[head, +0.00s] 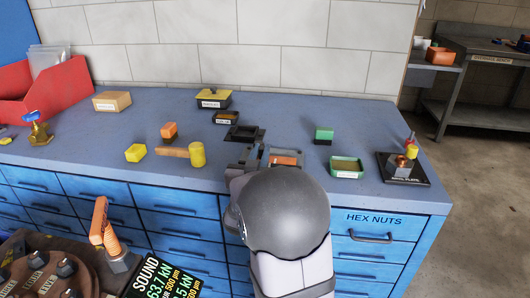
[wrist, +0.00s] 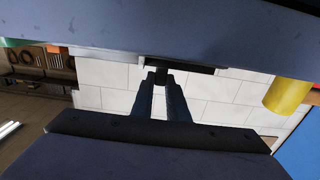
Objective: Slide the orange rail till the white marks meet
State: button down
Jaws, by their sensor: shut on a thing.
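My gripper (wrist: 160,77) shows in the wrist view with its two dark fingers close together on a small dark piece. This piece is just below a dark flat bar (wrist: 180,67) at the worktop's edge in that picture. In the head view my jaws are mostly hidden behind my rounded grey arm joint. Dark grey fixture parts (head: 245,133) lie on the blue worktop just beyond it. An orange piece (head: 287,160) lies right beside them, partly behind my arm; I cannot tell whether it is the rail. I cannot make out the white marks.
A yellow cylinder (head: 197,154) and a wooden block (head: 173,151) stand left of the fixture. A black labelled tray (head: 227,117) is behind. The worktop's back right is clear.

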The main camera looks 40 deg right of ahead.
jog(key=shift+w+a, duration=0.5)
jog(key=c, duration=1.7)
grip_release()
jog(key=shift+p+v, duration=0.3)
jog(key=shift+v, duration=3.4)
